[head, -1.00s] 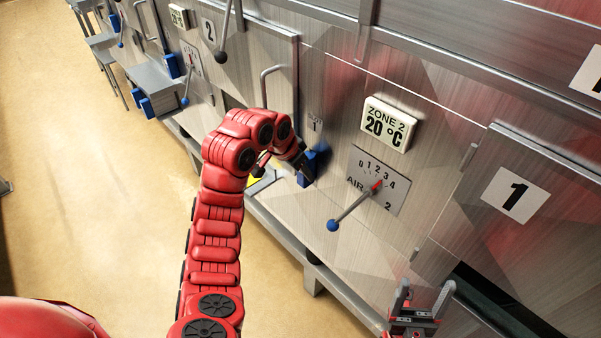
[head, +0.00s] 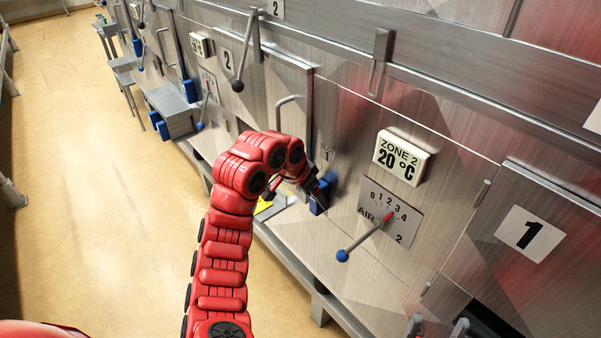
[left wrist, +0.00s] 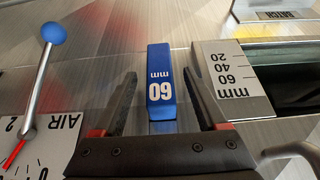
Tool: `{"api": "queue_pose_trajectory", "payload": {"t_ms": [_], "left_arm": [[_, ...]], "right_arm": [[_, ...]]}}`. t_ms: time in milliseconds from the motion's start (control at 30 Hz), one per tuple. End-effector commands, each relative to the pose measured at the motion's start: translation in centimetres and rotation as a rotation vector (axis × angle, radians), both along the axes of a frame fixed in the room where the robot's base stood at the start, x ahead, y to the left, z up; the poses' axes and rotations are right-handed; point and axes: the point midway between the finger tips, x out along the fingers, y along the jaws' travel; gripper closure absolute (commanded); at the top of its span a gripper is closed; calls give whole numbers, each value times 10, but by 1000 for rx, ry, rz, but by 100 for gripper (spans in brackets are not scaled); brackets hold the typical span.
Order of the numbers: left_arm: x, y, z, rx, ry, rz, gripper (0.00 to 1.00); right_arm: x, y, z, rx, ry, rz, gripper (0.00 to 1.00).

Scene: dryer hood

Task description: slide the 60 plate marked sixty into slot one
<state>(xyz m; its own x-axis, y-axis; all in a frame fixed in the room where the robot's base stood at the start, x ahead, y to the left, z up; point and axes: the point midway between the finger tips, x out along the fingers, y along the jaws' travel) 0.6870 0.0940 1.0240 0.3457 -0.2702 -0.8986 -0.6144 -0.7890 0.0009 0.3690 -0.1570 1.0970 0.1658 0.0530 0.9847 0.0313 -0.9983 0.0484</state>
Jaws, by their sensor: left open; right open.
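My left gripper (head: 314,186) is at the plate. In the left wrist view its open fingers (left wrist: 159,84) stand on either side of the blue end, with gaps visible. The rest of the plate and any slot behind it are hidden. My right gripper (head: 438,326) is open at the bottom edge, mostly cut off.
A blue-knobbed air lever (head: 343,255) and its dial plate (head: 391,213) are right of the plate. A mm scale (left wrist: 233,75) lies beside it in the wrist view. A door (head: 530,234) marked 1 is at right. The floor at left is clear.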

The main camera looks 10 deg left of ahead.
Motion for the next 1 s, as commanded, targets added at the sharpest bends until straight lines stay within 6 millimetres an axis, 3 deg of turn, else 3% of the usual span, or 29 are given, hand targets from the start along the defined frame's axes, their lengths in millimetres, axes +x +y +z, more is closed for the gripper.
{"api": "queue_pose_trajectory", "payload": {"t_ms": [367,500,600,800,1000], "left_arm": [[-24,18,67,2,-2,1,25],[-35,27,98,2,-2,1,25],[-42,34,120,2,-2,0,25],[-51,40,138,1,-1,0,25],[-54,42,141,-1,1,0,25]], "right_arm": [[0,0,28,0,0,0,25],[0,0,45,0,0,0,25],[0,0,68,0,0,0,25],[0,0,86,0,0,0,25],[0,0,89,0,0,0,25]]}}
